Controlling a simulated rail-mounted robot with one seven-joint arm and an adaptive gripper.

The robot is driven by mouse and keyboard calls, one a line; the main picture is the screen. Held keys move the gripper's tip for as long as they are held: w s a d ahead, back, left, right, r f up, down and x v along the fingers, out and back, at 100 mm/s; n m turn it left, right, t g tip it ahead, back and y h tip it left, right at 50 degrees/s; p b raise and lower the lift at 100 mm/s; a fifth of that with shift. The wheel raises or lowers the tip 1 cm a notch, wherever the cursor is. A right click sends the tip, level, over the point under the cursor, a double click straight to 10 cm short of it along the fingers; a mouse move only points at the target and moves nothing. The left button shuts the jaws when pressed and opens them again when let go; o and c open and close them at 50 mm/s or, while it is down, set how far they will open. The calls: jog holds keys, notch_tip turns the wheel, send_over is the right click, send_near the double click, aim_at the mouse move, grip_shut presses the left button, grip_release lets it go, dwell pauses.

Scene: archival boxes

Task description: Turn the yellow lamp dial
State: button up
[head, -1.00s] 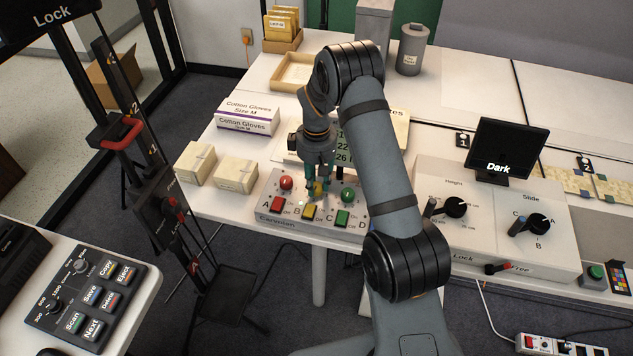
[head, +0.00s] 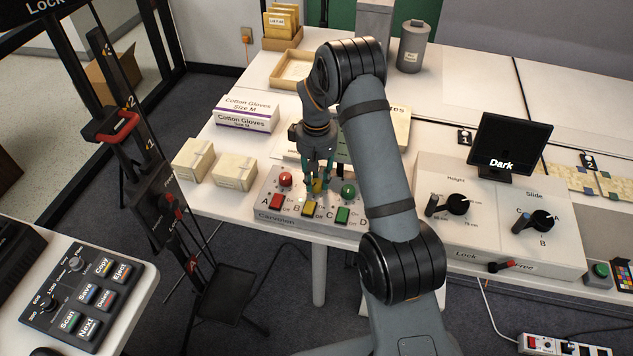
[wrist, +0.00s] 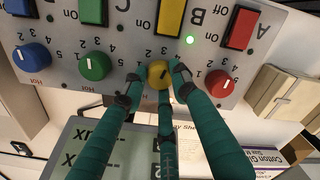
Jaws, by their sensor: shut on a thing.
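The yellow dial (wrist: 158,74) is a small round knob on the grey control panel (wrist: 60,65), in the column of the yellow switch B (wrist: 170,17). My gripper (wrist: 156,84) has its green fingers closed around the dial in the wrist view, which hides part of its rim. A dark pointer line shows on its face. In the head view the yellow dial (head: 317,186) is partly hidden by my gripper (head: 318,180), which comes down from above. A small green light (wrist: 190,40) glows by switch B.
The red dial (wrist: 221,83) and green dial (wrist: 95,66) sit close on either side of the yellow one. A blue dial (wrist: 32,56) lies beyond the green. Cream boxes (head: 234,171) stand left of the panel, and a dark screen (head: 510,145) stands at right.

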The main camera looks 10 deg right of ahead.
aim_at(317, 182)
jog(key=m+b, duration=0.4)
jog(key=m, duration=0.2)
jog(key=shift+f, duration=0.15)
jog(key=m+b, duration=0.1)
jog(key=m, duration=0.2)
jog(key=shift+m+b, duration=1.1)
jog(key=shift+m, duration=0.8)
jog(key=o, duration=1.2)
jog(key=shift+r, duration=0.25)
notch_tip(317, 182, up, 12)
jog(key=shift+f, duration=0.1)
